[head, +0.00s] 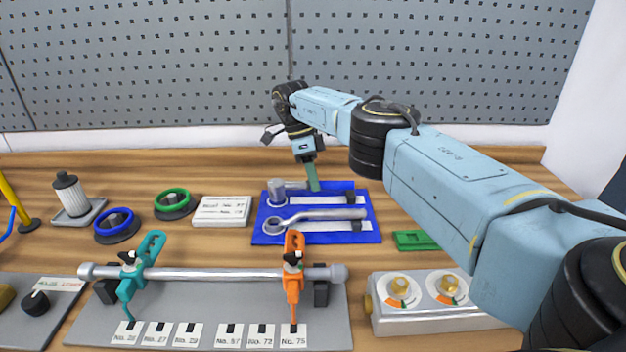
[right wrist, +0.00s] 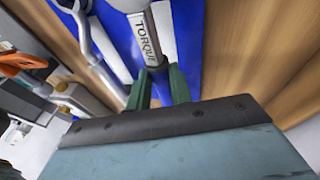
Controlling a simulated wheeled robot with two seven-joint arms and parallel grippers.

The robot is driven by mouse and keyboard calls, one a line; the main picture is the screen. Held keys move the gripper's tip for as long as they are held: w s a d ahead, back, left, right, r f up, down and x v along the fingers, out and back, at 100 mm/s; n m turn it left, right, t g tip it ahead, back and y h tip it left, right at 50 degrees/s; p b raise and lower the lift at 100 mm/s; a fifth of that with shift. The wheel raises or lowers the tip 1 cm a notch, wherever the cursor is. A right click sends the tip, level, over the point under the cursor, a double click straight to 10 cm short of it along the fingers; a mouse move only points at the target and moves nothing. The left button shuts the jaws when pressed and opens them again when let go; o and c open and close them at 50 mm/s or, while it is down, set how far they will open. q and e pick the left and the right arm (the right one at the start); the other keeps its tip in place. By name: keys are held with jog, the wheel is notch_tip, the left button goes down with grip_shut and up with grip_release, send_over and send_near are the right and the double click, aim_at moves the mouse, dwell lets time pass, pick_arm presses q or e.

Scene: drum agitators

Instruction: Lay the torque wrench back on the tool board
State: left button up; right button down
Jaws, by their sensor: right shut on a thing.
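The torque wrench (head: 277,190) is a grey tool at the back of the blue tool board (head: 330,238). Its handle, marked TORQUE, shows in the right wrist view (right wrist: 147,42) over the blue board (right wrist: 188,40). My right gripper (head: 314,187) has green fingers and is shut on the handle; the fingers show beside it in the right wrist view (right wrist: 158,75). The arm partly hides the handle in the head view. I cannot tell whether the wrench touches the board. My left gripper is not in view.
A ring spanner (head: 318,214) lies at the front of the board. A white label block (head: 222,211) stands to its left and a green block (head: 413,240) to its right. A shaft (head: 210,273) with teal and orange clamps lies in front.

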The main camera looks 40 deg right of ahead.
jog(key=shift+f, duration=0.1)
dwell(0.3)
jog(key=shift+d+f, duration=0.2)
jog(key=shift+f, duration=0.25)
jog(key=c, duration=1.2)
grip_release()
jog(key=shift+b, duration=0.3)
jog(key=shift+o, duration=0.2)
jog(key=shift+f, duration=0.1)
